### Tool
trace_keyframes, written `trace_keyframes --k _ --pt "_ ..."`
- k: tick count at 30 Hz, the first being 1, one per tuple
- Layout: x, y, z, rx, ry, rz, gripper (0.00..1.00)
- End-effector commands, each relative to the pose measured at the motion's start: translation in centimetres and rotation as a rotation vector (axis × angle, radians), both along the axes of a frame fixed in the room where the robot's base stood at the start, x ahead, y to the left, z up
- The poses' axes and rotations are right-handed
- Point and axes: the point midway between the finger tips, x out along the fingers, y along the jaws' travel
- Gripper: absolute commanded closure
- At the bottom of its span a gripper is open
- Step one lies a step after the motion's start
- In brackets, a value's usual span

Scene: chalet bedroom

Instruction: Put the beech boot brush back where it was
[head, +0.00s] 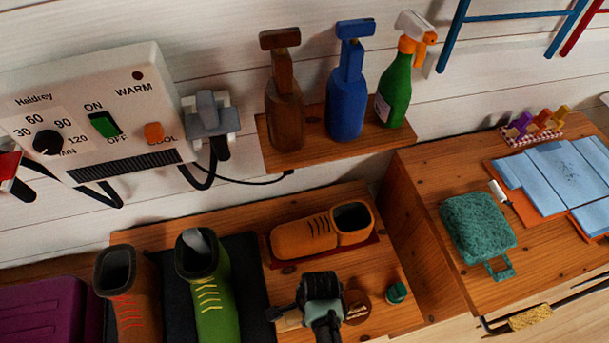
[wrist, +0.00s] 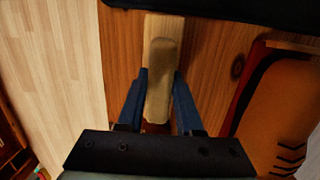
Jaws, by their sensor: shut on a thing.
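My gripper (wrist: 162,78) is shut on the beech boot brush (wrist: 160,50), a pale wooden block with its blue fingers on either side. In the head view my gripper (head: 284,313) is over the front of the wooden bench (head: 381,265), and a pale bit of the brush (head: 291,321) shows at its left. The brush is over bare bench wood, close to the dark mat (wrist: 215,10). I cannot tell whether it touches the bench. Its underside is hidden.
An orange shoe (head: 305,238) sits on a red tray behind my gripper. A green boot (head: 210,290) and a brown boot (head: 128,300) stand to the left. A round brown tin (head: 357,306) and a green-capped jar (head: 396,292) are close on the right.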

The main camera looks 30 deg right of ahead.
Motion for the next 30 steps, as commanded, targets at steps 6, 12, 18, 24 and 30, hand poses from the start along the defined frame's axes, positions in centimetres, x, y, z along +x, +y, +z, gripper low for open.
trace_keyframes --k 6,12,18,24,30 --pt "0.0 0.0 -0.3 0.000 0.000 0.000 0.60" --pt "0.0 0.0 -0.3 0.000 0.000 0.000 0.35" --pt "0.0 0.0 -0.3 0.000 0.001 0.000 0.35" --pt "0.0 -0.2 1.3 -0.001 -0.002 0.000 0.35" --pt "-0.1 -0.6 5.3 -0.002 -0.003 0.000 0.35"
